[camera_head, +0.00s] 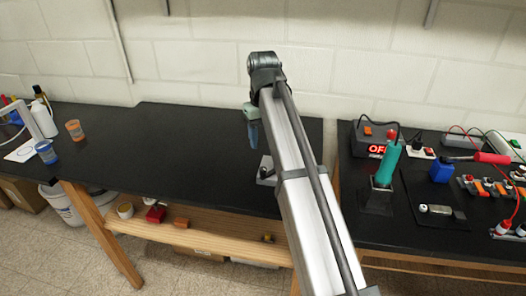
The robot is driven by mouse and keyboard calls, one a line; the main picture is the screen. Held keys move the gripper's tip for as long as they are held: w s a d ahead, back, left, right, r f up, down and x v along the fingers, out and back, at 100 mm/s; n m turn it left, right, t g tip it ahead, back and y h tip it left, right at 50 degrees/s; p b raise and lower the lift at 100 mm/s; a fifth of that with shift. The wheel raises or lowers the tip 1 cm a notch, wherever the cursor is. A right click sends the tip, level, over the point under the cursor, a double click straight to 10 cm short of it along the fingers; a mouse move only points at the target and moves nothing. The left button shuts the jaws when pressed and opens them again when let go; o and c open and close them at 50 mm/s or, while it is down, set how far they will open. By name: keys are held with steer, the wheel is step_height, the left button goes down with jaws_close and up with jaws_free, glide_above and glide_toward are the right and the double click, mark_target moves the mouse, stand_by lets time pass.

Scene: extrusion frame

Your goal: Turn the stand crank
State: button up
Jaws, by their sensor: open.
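My arm reaches from the lower right up over the dark bench, and its end bends down near the wall. My gripper (254,135) hangs there, small and partly hidden by my arm; its blue-grey fingers point down above the bench and look empty. A small grey metal piece (265,170) stands on the bench just below and right of the gripper, apart from it. It may be part of the stand with the crank, but my arm covers most of it. I cannot make out the crank handle.
An orange cup (74,130), a blue cup (46,152) and a white bottle (43,118) stand at the left. On the right bench are a soldering station (376,142), a green-handled tool (388,165) and a blue container (442,170). The left bench's middle (170,150) is clear.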

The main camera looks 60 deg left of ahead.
steer(key=shift+r, duration=1.65)
steer(key=shift+c, duration=0.2)
